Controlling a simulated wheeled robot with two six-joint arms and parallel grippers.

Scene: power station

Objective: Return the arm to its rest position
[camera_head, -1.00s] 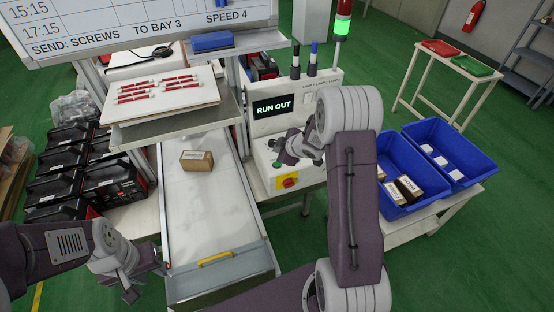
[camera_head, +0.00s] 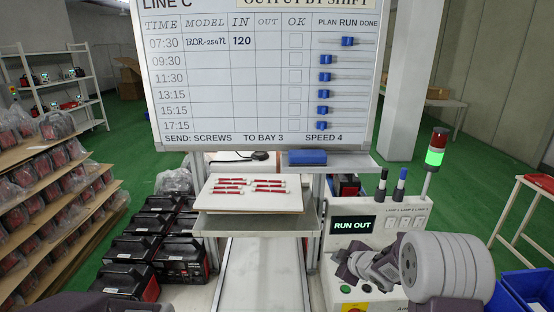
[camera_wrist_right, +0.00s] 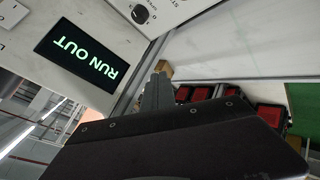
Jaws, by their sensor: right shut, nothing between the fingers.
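My right arm comes in from the lower right in the head view, and its grey and purple wrist is over the front of the control box (camera_head: 345,244). My right gripper (camera_head: 346,270) is shut and empty, close to the box's face below the "RUN OUT" display (camera_head: 352,224). In the right wrist view the shut gripper (camera_wrist_right: 157,92) points away from the camera, with the display (camera_wrist_right: 84,55) at upper left. Only a dark part of my left arm shows at the bottom left of the head view; its gripper is out of frame.
A whiteboard (camera_head: 258,70) stands behind a tray of red-and-white parts (camera_head: 249,202). The white chute (camera_head: 262,275) runs down in front. Black-and-red cases (camera_head: 128,262) stand left of it. A signal lamp (camera_head: 434,157) shows green. A blue bin (camera_head: 527,290) is at the lower right.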

